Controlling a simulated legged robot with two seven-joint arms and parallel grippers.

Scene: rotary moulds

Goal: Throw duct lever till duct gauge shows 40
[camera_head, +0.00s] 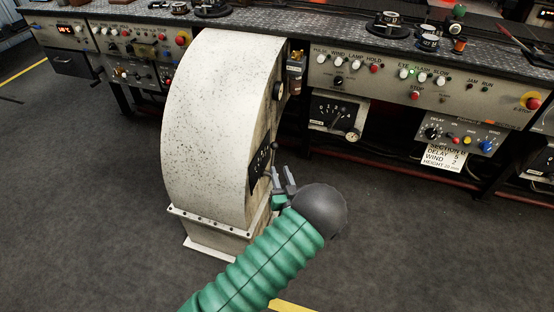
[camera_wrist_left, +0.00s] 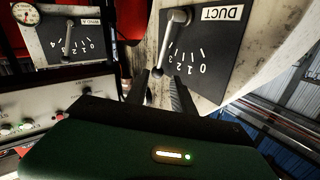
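The duct (camera_head: 220,120) is a tall, speckled white curved housing at the middle left of the head view. Its black lever plate (camera_head: 261,165) is on the right side. In the left wrist view the plate (camera_wrist_left: 219,48) appears upside down, marked DUCT with a numbered scale. The duct lever (camera_wrist_left: 170,42) runs from its pivot to a small round knob. My left gripper (camera_head: 284,180) is at the plate, its fingers (camera_wrist_left: 158,88) apart on either side of the knob; contact is unclear. A dark round dial (camera_head: 278,90) sits higher on the duct, too small to read. My right gripper is out of view.
The control bench (camera_head: 430,75) stands behind and right, with knobs and buttons. Below it is another lever plate (camera_head: 334,112), marked WIND A in the left wrist view (camera_wrist_left: 72,40), with a small round gauge (camera_wrist_left: 25,13) beside it. The grey floor (camera_head: 420,250) at right is clear.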

